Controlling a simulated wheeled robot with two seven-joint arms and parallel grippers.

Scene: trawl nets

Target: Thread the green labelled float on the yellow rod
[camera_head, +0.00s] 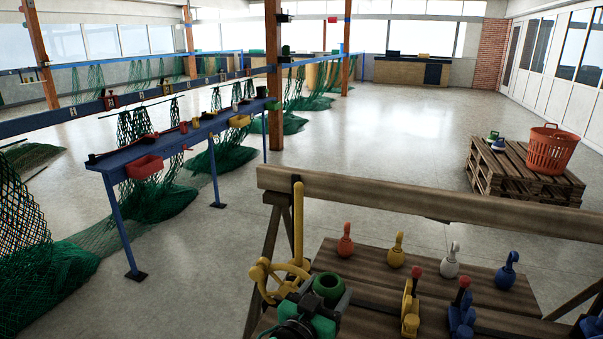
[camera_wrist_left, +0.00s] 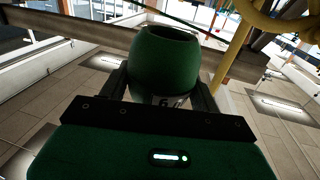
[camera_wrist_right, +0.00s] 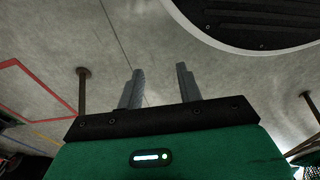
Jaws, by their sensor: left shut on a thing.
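The green float (camera_head: 330,285) is a hollow barrel with its hole facing up in the head view. In the left wrist view it (camera_wrist_left: 163,62) carries a pale label with a dark 6, partly hidden. My left gripper (camera_wrist_left: 162,88) is shut on the float, one finger on each side. The yellow rod (camera_head: 298,222) stands upright by the wooden beam, behind and left of the float. It also shows in the left wrist view (camera_wrist_left: 236,60), right of the float and apart from it. My right gripper (camera_wrist_right: 157,88) is open and empty in the right wrist view.
A yellow handwheel (camera_head: 270,274) is close beside the held float. The wooden beam (camera_head: 420,203) crosses behind the bench. Orange (camera_head: 345,242), yellow (camera_head: 396,250), white (camera_head: 449,262) and blue (camera_head: 507,272) floats stand on the planks. Levers with red knobs (camera_head: 417,271) stand nearer.

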